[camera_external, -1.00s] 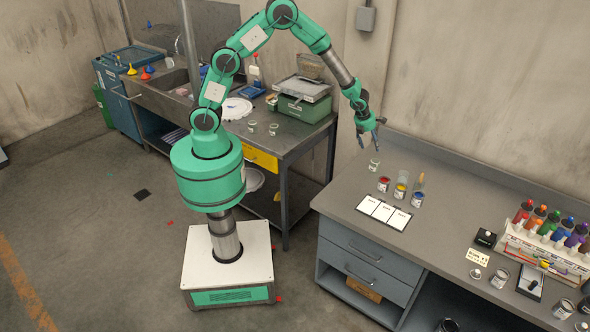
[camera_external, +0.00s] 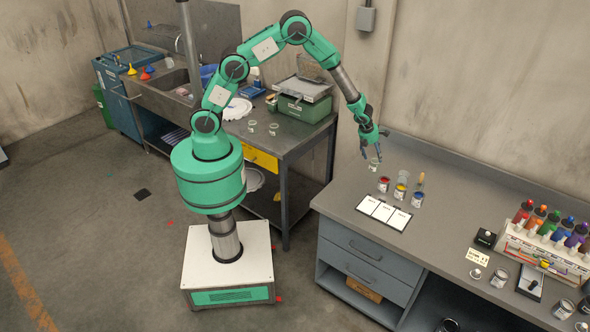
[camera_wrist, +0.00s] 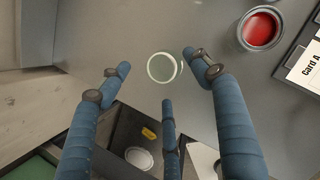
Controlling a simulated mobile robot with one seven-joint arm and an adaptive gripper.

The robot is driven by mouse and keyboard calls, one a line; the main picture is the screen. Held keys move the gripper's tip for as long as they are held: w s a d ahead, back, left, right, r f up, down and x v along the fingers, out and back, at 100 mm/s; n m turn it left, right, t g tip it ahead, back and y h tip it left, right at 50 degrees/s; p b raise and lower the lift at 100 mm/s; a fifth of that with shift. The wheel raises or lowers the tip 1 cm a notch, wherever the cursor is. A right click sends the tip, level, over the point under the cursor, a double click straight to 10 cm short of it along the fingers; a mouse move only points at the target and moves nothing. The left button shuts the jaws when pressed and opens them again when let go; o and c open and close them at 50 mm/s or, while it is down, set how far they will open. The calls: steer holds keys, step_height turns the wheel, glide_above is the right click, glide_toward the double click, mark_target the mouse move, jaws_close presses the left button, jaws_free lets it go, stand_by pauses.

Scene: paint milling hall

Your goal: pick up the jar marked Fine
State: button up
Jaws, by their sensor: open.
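A small clear glass jar (camera_external: 374,164) stands on the grey workbench near its back left end. In the wrist view the jar (camera_wrist: 162,67) shows from above as a pale round rim. No label can be read on it, so I cannot tell whether it is the one marked Fine. My gripper (camera_external: 371,152) is open and empty just above the jar. In the wrist view its blue fingers (camera_wrist: 157,76) are spread around the jar's outline, apart from it. Two more small clear jars stand on the other bench, at its left one (camera_external: 252,126) and right one (camera_external: 273,129).
White cards (camera_external: 383,212) lie in front. In the wrist view the red pot (camera_wrist: 260,28) is close to the right finger.

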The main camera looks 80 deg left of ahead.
mark_target(375, 165)
stand_by(0.3)
steer(key=shift+b+x, duration=0.5)
steer(key=shift+x, duration=2.05)
steer(key=c, duration=1)
